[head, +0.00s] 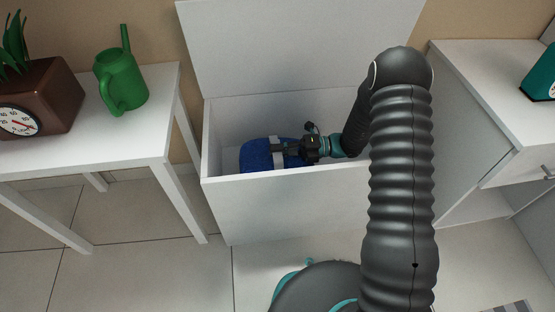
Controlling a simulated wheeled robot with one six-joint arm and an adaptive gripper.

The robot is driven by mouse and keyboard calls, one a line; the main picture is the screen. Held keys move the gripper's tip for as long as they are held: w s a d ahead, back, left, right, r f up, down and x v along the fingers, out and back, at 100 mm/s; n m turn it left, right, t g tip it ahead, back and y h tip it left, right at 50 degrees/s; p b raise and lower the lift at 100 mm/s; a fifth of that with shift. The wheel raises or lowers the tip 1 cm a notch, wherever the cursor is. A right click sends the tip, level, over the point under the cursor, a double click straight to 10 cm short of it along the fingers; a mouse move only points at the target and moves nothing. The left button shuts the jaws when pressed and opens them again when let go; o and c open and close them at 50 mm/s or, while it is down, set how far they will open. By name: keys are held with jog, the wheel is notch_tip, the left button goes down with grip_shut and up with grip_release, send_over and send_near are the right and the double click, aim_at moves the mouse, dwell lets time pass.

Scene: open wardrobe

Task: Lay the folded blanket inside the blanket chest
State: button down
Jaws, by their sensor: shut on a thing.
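The blanket chest (285,208) is a white box with its lid (290,45) raised upright at the back. The folded blanket (255,157) is blue with a pale band across it. It is inside the chest opening at the left, below the rim level. Its lower part is hidden behind the front wall, so I cannot tell whether it touches the chest floor. My gripper (284,150) reaches in from the right and is shut on the blanket at its band. My arm hides the right part of the chest.
A white side table (150,135) stands at the left with a green watering can (122,80) and a brown planter (45,95). A white cabinet (490,90) with a teal object (541,80) stands at the right. The tiled floor in front of the chest is partly clear.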

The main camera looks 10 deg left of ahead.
jog(key=shift+f+b, duration=0.3)
jog(key=shift+f, duration=1.85)
jog(key=c, duration=1.3)
grip_release()
jog(key=shift+f, duration=0.15)
